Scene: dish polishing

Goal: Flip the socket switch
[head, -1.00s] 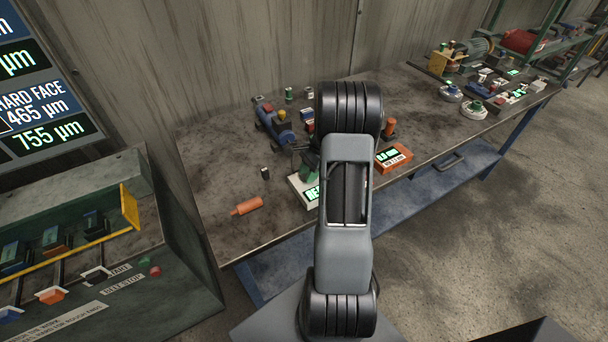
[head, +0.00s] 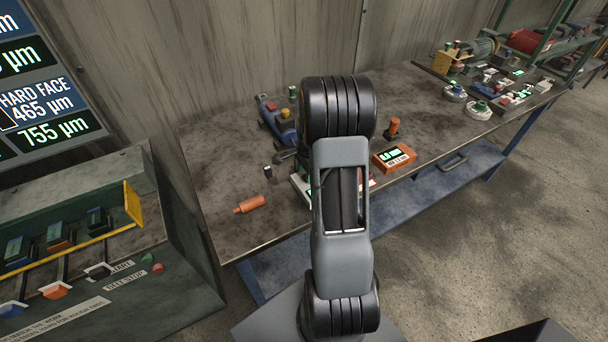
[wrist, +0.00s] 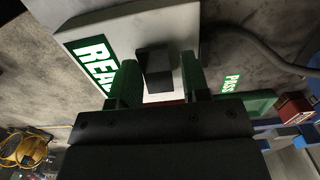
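A white box (wrist: 90,30) with a green label starting "REA" fills the top of the wrist view. A black switch block (wrist: 155,65) stands on its face. My gripper (wrist: 159,75) has two green fingers set apart, one to each side of the black switch in the picture; I cannot tell whether either touches it. In the head view, the white box (head: 301,189) is mostly hidden behind my arm, and my gripper is hidden too.
An orange box with a lit display (head: 395,157) sits right of my arm. An orange cylinder (head: 250,204) lies near the bench's (head: 215,165) front left. A blue machine (head: 279,122) stands behind. A dark cable (wrist: 260,50) runs from the white box.

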